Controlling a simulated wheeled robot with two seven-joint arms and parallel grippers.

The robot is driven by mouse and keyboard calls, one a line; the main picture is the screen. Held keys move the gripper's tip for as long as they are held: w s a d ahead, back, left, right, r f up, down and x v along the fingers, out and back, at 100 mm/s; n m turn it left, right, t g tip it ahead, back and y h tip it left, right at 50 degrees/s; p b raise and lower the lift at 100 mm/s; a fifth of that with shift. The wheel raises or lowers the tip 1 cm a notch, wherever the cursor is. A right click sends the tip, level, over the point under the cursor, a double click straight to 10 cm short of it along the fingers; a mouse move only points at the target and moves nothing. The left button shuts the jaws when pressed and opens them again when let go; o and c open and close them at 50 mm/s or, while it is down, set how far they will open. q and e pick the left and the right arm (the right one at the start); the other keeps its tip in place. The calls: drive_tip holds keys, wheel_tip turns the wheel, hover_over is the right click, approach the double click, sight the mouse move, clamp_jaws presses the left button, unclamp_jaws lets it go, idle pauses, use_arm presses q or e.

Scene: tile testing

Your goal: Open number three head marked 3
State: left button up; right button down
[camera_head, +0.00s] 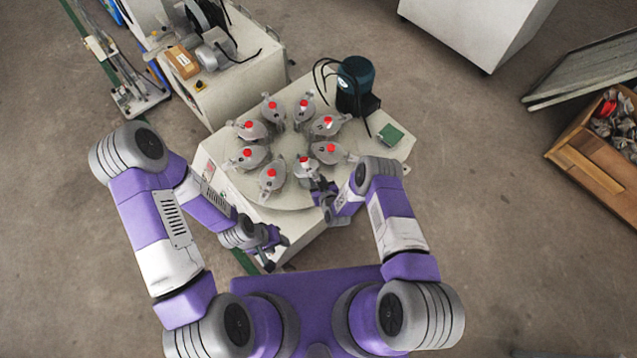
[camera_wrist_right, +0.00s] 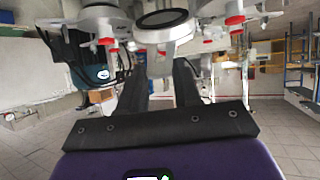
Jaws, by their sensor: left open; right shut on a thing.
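Several grey heads with red knobs stand in a ring on the round plate (camera_head: 288,200) of the testing machine. No number is readable on any head, so I cannot tell which one is marked 3. In the right wrist view the two dark fingers of my right gripper (camera_wrist_right: 160,75) reach up to a grey head with a dark round face (camera_wrist_right: 162,18). My left gripper (camera_head: 270,246) is open and empty, in front of the machine's near edge.
A dark green motor (camera_head: 356,84) with black cables stands at the machine's back right, with a small green pad (camera_head: 390,135) beside it. A white cabinet (camera_head: 238,72) stands behind at the left. A wooden crate (camera_head: 590,165) is at the far right. The floor between is clear.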

drive_tip(key=shift+w+r, duration=0.3)
drive_tip(key=c, duration=1.1)
unclamp_jaws()
drive_tip(key=o, duration=0.3)
drive_tip(key=shift+f, duration=0.15)
drive_tip(key=shift+s, duration=0.1)
drive_tip(key=p+v, duration=0.2)
drive_tip(key=v, duration=0.5)
drive_tip(key=shift+s, duration=0.3)
